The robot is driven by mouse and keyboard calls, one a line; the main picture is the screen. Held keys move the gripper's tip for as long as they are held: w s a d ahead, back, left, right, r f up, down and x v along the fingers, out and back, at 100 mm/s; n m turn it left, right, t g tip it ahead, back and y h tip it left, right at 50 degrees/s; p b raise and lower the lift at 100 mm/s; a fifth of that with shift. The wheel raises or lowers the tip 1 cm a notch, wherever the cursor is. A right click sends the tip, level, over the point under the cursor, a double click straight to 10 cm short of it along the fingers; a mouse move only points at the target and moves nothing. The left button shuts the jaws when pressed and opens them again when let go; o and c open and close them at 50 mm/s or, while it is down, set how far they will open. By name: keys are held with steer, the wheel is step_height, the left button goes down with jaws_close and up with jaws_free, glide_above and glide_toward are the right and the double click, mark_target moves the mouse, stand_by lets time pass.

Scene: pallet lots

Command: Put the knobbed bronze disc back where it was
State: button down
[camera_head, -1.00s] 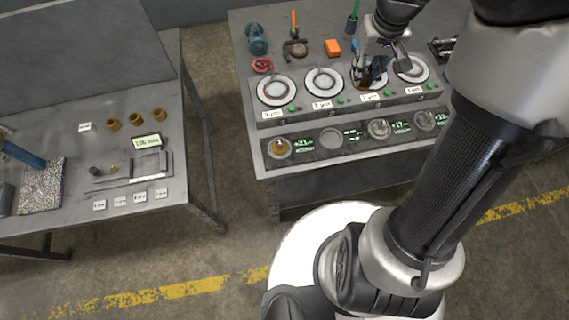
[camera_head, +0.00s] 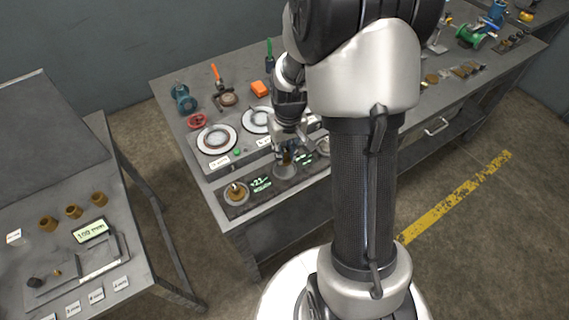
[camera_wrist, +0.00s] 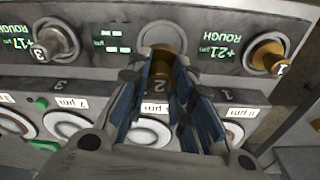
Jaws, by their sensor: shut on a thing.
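The knobbed bronze disc (camera_wrist: 162,62), its knob marked 2, is between the fingers of my gripper (camera_wrist: 160,80) in the wrist view. My gripper (camera_head: 287,153) is shut on its knob. In the head view, the gripper is over the middle seat (camera_head: 285,172) of the front strip, between two displays. The wrist view shows part of this round seat (camera_wrist: 157,32) beyond the disc; I cannot tell whether the disc touches it. A brass knobbed disc marked 1 (camera_wrist: 268,54) and a silver one marked 3 (camera_wrist: 55,42) sit in neighbouring seats.
White round plates (camera_head: 216,139) with number labels line the step behind the strip. A red ring (camera_head: 197,121), an orange block (camera_head: 260,89) and tools stand further back. Another table (camera_head: 150,262) with brass pieces (camera_head: 74,212) is at the left.

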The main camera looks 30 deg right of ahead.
mark_target(285, 161)
steer(key=shift+f+b, duration=0.7)
steer(key=shift+f, duration=1.65)
steer(key=shift+f, duration=0.1)
steer(key=c, duration=1.4)
jaws_free()
